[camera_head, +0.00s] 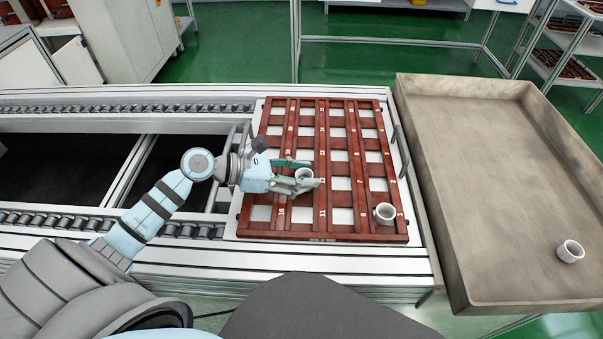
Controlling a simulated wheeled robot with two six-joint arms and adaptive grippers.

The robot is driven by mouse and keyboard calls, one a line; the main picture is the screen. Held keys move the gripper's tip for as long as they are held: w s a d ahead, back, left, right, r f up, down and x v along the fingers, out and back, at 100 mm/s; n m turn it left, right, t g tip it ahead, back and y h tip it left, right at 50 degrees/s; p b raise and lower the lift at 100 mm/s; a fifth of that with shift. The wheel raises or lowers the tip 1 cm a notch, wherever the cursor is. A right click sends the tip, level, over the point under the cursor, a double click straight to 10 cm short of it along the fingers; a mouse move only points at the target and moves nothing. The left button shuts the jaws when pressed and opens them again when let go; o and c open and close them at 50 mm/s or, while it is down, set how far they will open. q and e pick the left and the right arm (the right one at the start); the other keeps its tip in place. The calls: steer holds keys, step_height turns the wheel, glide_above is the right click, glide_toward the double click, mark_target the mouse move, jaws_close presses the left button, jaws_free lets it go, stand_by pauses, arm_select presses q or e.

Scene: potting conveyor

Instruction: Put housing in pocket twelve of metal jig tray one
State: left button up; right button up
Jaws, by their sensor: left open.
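The metal jig tray (327,230) is a dark red grid with white-floored pockets, lying on the conveyor. A white cup-shaped housing (304,174) is at the open fingers of my left gripper (305,174), over the left-middle part of the tray. One finger is on its far side and one on its near side. I cannot tell whether it is seated in a pocket. A second housing (385,213) stands in the tray's near right corner. A third housing (570,251) lies in the grey bin. The small pocket numbers are hard to read. My right gripper is not in view.
The grey bin (412,150) with raised walls stands right of the conveyor and is otherwise empty. Handles sit at the tray's sides. The conveyor rollers (120,108) run along the far side, with a dark opening left of the tray.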

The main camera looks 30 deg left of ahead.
arm_select(q)
steer(key=shift+s+a+f, duration=0.1)
steer(key=shift+s+f, duration=0.05)
steer(key=shift+f, duration=0.25)
steer(key=shift+s+a+f, duration=0.1)
steer(key=shift+s+f, duration=0.05)
steer(key=shift+f, duration=0.25)
steer(key=shift+w+a+r, duration=0.1)
steer(key=shift+r, duration=0.35)
steer(key=p+v, duration=0.1)
steer(key=v, duration=0.1)
steer(key=p+v, duration=0.1)
steer(key=v, duration=0.2)
steer(key=p+v, duration=0.1)
steer(key=v, duration=0.2)
steer(key=shift+w+a+r+p, duration=0.15)
steer(key=shift+w+r+p, duration=0.05)
steer(key=shift+r+p, duration=0.2)
steer(key=p+v, duration=0.3)
steer(key=shift+r, duration=0.25)
steer(key=shift+s+a+p, duration=0.3)
steer(key=shift+p, duration=0.2)
steer(key=shift+f, duration=0.1)
